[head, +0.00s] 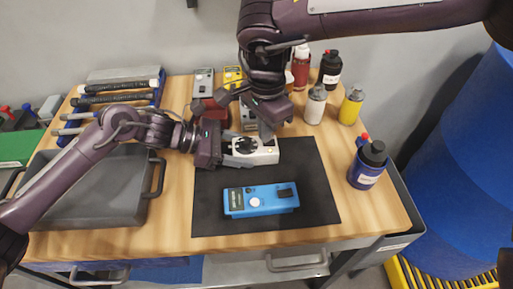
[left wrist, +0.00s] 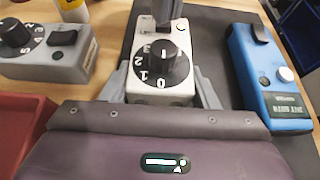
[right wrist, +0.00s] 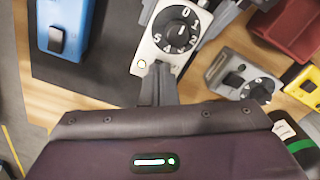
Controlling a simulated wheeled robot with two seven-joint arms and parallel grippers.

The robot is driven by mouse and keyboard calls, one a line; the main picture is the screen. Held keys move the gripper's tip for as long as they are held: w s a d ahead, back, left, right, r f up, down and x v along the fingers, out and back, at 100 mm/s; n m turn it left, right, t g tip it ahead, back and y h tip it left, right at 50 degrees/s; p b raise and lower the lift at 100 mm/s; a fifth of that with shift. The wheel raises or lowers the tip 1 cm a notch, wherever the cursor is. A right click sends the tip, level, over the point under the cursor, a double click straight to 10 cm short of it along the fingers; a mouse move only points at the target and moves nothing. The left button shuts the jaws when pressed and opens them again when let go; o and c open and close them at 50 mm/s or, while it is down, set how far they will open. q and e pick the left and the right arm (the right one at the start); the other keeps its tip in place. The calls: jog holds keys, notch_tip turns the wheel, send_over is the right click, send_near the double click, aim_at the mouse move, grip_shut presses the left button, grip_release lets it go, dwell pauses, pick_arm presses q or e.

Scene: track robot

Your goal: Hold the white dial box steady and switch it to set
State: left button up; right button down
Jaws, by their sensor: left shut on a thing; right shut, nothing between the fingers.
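The white dial box (head: 268,155) sits on the black mat (head: 312,185). It has a black numbered dial (left wrist: 155,53) and a small round lamp at its far end. My left gripper (head: 240,150) is shut on the box, with one finger along each long side, as the left wrist view also shows (left wrist: 165,85). My right gripper (head: 266,134) is shut and empty, pointing down over the end of the box away from the left gripper. In the right wrist view its closed fingertips (right wrist: 159,68) are beside the lamp and hide part of that end. I cannot tell whether they touch it.
A blue box (head: 262,200) lies in front on the mat. A grey dial box (left wrist: 52,50), a yellow box (right wrist: 305,82) and a red bin (right wrist: 288,30) are behind. Bottles (head: 316,104) stand at the back right. A grey tray (head: 90,190) is at left.

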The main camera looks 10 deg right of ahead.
jog(key=shift+f, duration=0.5)
jog(key=shift+r, duration=3.05)
pick_arm(q)
jog(key=o, duration=1.4)
jog(key=shift+c, duration=0.2)
